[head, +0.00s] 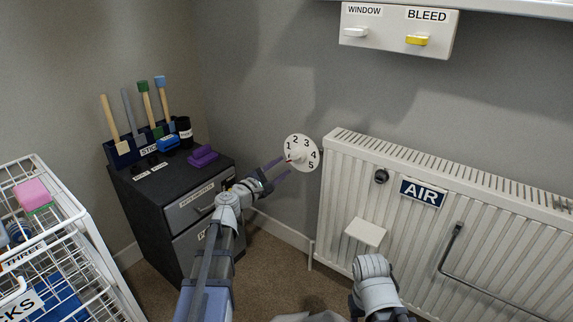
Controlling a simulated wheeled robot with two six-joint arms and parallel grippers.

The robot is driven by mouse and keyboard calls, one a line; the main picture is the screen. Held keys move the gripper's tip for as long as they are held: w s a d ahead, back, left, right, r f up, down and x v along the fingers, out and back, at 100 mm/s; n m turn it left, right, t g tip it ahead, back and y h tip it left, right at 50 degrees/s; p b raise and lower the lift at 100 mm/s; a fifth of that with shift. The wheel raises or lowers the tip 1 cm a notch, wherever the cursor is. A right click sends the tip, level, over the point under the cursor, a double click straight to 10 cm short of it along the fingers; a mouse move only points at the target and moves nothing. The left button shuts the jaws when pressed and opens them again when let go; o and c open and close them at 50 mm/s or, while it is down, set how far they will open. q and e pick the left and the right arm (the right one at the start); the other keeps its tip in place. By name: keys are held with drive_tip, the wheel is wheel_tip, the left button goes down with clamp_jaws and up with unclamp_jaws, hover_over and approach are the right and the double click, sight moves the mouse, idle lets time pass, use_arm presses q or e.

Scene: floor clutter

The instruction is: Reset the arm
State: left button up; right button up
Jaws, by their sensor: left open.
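My left arm comes up from the bottom middle, and its gripper (285,165) has two purple fingers held apart. The gripper is open, and nothing shows between the fingers. Its fingertips are close to a round white dial (301,152) numbered 1 to 5, with a small red mark near its middle. I cannot tell whether the fingers touch the dial. Grey-white links of my right arm (375,285) show at the bottom, in front of the radiator.
A white radiator (345,205) marked AIR fills the right side. A dark drawer cabinet (150,195) with upright tools stands behind my left arm. A white wire rack (95,245) is at the left. A WINDOW and BLEED panel (385,30) hangs above. Some carpet is clear.

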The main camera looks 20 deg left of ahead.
use_arm(q)
drive_tip(key=v, duration=0.3)
drive_tip(key=shift+s, duration=0.1)
drive_tip(key=s+d+f+m+g+h+p, duration=0.1)
drive_tip(key=s+d+f+m+g+p, duration=0.15)
drive_tip(key=s+d+m+g, duration=0.4)
drive_tip(key=s+d+f+m+g+p, duration=0.15)
drive_tip(key=d+f+m, duration=0.25)
drive_tip(key=d, duration=0.5)
drive_tip(key=s+d+f+m+g+h+p, duration=0.1)
drive_tip(key=s+d+f+m+g, duration=0.3)
drive_tip(key=d, duration=0.3)
drive_tip(key=s+a+f+m+g+y+p, duration=0.1)
drive_tip(key=s+f+m+g+y+p, duration=0.15)
drive_tip(key=s+m+y, duration=0.4)
drive_tip(key=s+f+m+g+y+p, duration=0.1)
drive_tip(key=s+m+g+y, duration=0.2)
drive_tip(key=s, duration=0.6)
wheel_tip(320, 180, up, 39)
drive_tip(key=a+m+p, duration=0.1)
drive_tip(key=p, duration=3.7)
drive_tip(key=shift+s+f, duration=0.2)
drive_tip(key=shift+f, duration=0.05)
